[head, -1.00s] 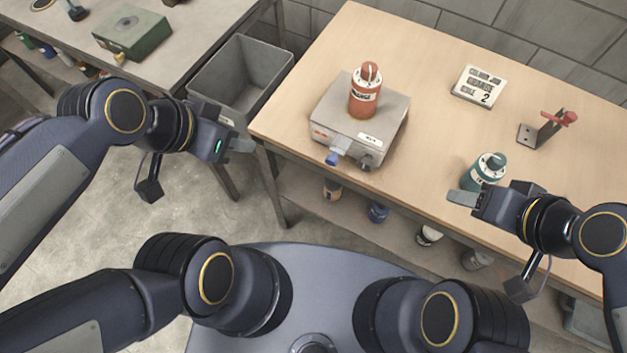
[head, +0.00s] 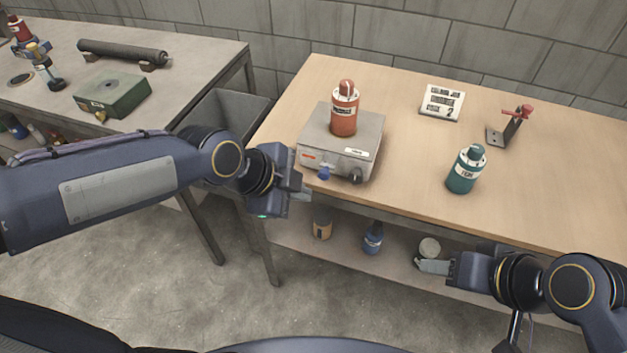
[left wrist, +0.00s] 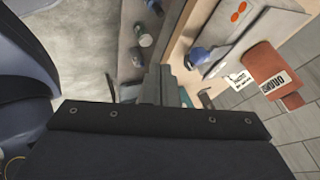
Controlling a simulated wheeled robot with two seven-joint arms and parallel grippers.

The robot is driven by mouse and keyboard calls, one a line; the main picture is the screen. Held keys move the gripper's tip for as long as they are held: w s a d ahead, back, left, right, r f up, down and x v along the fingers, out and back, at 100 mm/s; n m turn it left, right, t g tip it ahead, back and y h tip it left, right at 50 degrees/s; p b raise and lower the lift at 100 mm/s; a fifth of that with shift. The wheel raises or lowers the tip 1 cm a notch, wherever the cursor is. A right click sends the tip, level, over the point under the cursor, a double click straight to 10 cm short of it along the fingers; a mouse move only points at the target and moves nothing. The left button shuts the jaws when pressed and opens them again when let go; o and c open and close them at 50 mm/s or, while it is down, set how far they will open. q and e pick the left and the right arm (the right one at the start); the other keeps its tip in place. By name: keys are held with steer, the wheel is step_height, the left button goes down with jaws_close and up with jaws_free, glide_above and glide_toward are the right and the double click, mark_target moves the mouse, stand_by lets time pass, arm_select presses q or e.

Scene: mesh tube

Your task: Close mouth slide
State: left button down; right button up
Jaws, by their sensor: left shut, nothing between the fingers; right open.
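A grey box (head: 312,140) stands near the table's left front edge, with an orange bottle (head: 344,112) upright on top. A blue knob (head: 323,173) sticks out of its front, beside a darker knob (head: 356,176). I cannot tell which part is the mouth slide. My left gripper (head: 302,191) is shut and empty, just left of and below the blue knob, apparently apart from it. In the left wrist view the blue knob (left wrist: 197,55) is right of the fingers (left wrist: 168,84). My right gripper (head: 430,266) is open and empty before the table's front edge.
A grey bin (head: 226,112) is between the tables. Several containers are on the lower shelf.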

mark_target(325, 168)
arm_select(q)
steer(key=shift+w+d+f, duration=0.35)
steer(key=shift+w+d, duration=0.05)
steer(key=shift+w, duration=0.4)
steer(key=shift+w+d+f, duration=0.3)
steer(key=shift+w+d, duration=0.15)
steer(key=shift+w, duration=0.3)
steer(key=shift+w+d+f, duration=0.35)
steer(key=shift+w+d, duration=0.05)
steer(key=shift+w, duration=0.4)
steer(key=w, duration=0.1)
steer(key=w+d, duration=0.1)
steer(key=w, duration=0.1)
steer(key=shift+w, duration=0.15)
steer(key=shift+w+r, duration=0.1)
